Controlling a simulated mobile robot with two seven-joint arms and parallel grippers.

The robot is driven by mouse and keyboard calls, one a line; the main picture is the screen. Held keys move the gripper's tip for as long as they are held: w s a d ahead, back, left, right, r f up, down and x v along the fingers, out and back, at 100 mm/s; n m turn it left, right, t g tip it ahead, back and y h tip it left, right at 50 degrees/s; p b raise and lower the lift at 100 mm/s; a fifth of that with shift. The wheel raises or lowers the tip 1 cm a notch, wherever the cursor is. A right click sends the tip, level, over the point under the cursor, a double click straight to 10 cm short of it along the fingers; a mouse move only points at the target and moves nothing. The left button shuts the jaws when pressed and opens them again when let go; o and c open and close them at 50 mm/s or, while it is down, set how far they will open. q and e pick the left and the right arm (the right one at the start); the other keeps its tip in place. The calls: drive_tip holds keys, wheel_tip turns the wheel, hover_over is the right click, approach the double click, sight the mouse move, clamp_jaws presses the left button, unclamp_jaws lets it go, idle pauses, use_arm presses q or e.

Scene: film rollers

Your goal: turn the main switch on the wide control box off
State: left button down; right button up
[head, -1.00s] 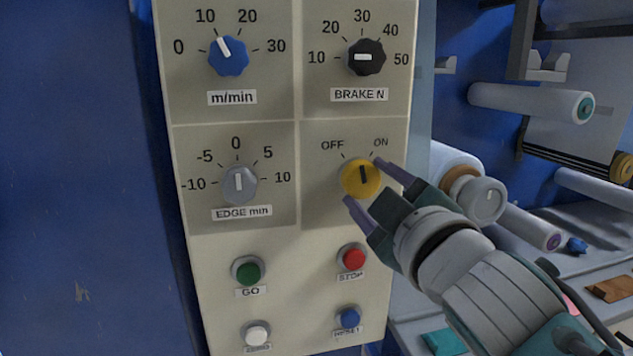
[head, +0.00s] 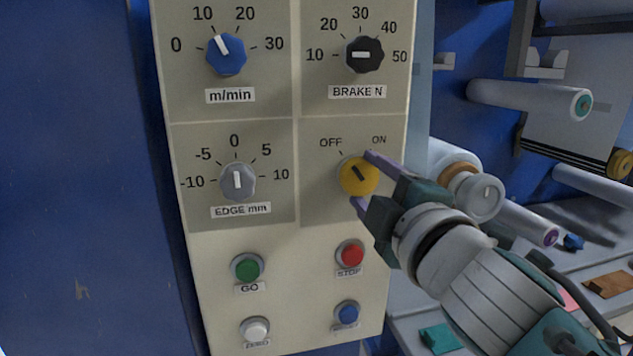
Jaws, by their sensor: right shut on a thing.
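The control box (head: 285,235) is a cream panel filling the middle of the head view. Its main switch (head: 355,180) is a yellow round knob at the right, with OFF marked at upper left and ON at upper right. The knob's dark pointer line tilts toward upper left, roughly at the OFF mark. My right gripper (head: 364,180) has its purple fingers on either side of the knob and is shut on it, one finger above right and one below. My left gripper is not in view.
Above are a blue m/min knob (head: 226,55) and a black BRAKE knob (head: 362,55). A grey EDGE knob (head: 238,181) sits left of the switch. Green GO (head: 247,267) and red STOP (head: 349,253) buttons are below. Rollers (head: 530,100) stand at right.

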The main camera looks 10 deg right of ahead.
drive_tip(key=o, duration=1.4)
drive_tip(key=shift+s, duration=0.1)
drive_tip(key=s, duration=0.5)
drive_tip(key=s+p, duration=0.1)
drive_tip(key=s, duration=0.3)
drive_tip(key=shift+s+d, duration=0.2)
drive_tip(key=shift+s, duration=0.2)
drive_tip(key=shift+r, duration=0.1)
